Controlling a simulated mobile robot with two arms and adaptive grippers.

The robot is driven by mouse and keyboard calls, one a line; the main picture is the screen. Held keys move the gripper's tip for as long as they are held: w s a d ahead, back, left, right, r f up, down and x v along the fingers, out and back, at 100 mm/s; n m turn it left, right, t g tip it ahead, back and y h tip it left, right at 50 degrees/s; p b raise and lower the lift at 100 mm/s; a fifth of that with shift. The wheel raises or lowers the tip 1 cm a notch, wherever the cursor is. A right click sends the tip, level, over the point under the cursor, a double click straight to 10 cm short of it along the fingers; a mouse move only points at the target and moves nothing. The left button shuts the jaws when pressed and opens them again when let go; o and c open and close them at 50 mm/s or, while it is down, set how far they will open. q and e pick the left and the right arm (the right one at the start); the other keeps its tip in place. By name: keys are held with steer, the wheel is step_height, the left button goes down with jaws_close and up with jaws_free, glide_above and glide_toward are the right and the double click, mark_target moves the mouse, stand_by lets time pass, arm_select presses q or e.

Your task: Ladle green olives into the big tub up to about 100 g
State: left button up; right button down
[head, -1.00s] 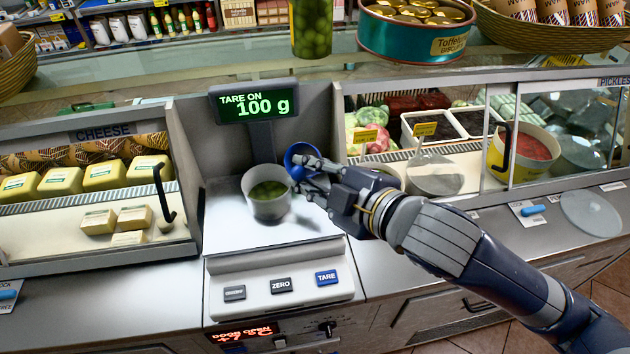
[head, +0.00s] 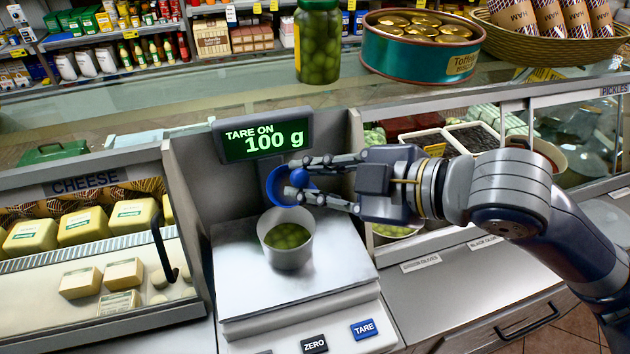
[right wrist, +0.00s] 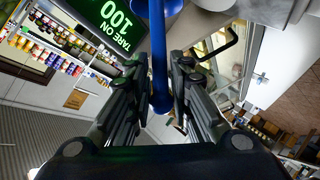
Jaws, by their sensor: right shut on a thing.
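The tub (head: 287,241) stands upright on the scale plate (head: 225,285) with green olives (head: 287,236) in it. The scale display (head: 262,138) reads "TARE ON 100 g". My right gripper (head: 302,182) is shut on the blue ladle (head: 277,187), above the tub and apart from it. In the right wrist view the ladle's blue handle (right wrist: 158,60) runs between the fingers. What the ladle's bowl holds cannot be seen. A pan of green olives (head: 396,230) shows partly below my right arm in the counter. My left gripper is not in view.
A tall jar of olives (head: 318,45) and a teal biscuit tin (head: 420,62) stand on the glass top behind. The cheese case (head: 90,228) is at the left. The steel counter right of the scale is clear.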

steer(key=w+d+r+m+g+p, duration=0.1)
steer(key=w+r+m+g+p, duration=0.2)
steer(key=w+p, duration=0.5)
steer(key=shift+d+r+m+g+p, duration=0.3)
steer(key=shift+m+g+p, duration=0.5)
steer(key=shift+p, duration=0.95)
steer(key=s+d+b, duration=0.2)
steer(key=s+d, duration=0.9)
steer(key=s, duration=0.3)
steer(key=shift+s+b, duration=0.2)
steer(key=shift+b, duration=0.2)
steer(key=shift+w+f, duration=0.1)
steer(key=shift+f, duration=0.05)
stand_by(2.3)
